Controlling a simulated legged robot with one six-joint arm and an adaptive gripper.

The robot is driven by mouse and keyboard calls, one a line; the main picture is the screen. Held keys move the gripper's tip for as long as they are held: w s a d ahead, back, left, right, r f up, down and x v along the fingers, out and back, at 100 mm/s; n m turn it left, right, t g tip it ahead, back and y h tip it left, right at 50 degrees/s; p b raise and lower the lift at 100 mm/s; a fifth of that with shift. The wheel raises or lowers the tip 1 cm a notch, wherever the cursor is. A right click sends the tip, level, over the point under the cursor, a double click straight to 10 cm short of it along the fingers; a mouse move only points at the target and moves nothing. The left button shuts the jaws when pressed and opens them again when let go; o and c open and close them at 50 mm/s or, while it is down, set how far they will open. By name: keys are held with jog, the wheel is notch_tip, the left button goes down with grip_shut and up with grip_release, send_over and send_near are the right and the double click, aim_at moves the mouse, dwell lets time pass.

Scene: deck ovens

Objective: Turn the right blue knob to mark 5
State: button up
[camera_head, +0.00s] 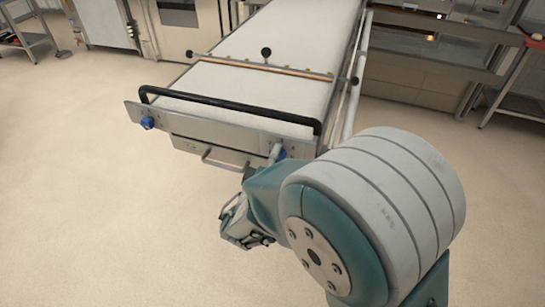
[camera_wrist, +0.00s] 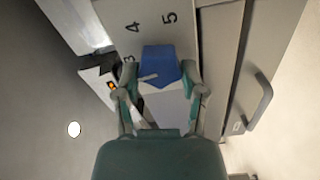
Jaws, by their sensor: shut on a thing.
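The right blue knob (camera_wrist: 160,63) sits on the pale front panel in the wrist view, between the two fingers of my gripper (camera_wrist: 163,92). The fingers are shut on its sides. Black numerals 3, 4 and 5 show on the panel around it, with the 5 (camera_wrist: 170,17) above the knob. A short pale line lies on the knob, pointing roughly left toward the 3 side; its exact reading is unclear. In the head view, a bit of the right knob (camera_head: 282,154) shows at the panel's right end, mostly hidden by my arm.
The left blue knob (camera_head: 147,122) is at the panel's left end. A black handle bar (camera_head: 230,108) runs above the panel, and a metal handle (camera_head: 222,162) hangs below. The long white loader bed (camera_head: 270,50) extends back to the ovens. The floor at left is clear.

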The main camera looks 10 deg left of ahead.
jog(key=m, duration=0.4)
jog(key=shift+s+d+f+m, duration=0.1)
jog(key=shift+d+f+m, duration=0.1)
jog(key=shift+d+m, duration=0.1)
jog(key=m, duration=0.3)
jog(key=shift+r+m, duration=0.1)
jog(key=shift+m, duration=0.2)
jog(key=shift+r+m, duration=0.15)
jog(key=shift+m, duration=2.1)
jog(key=shift+r+m, duration=0.15)
jog(key=shift+m, duration=2.1)
jog(key=shift+r, duration=0.1)
jog(key=o, duration=1.2)
jog(key=shift+c, duration=0.2)
jog(key=shift+a, duration=0.15)
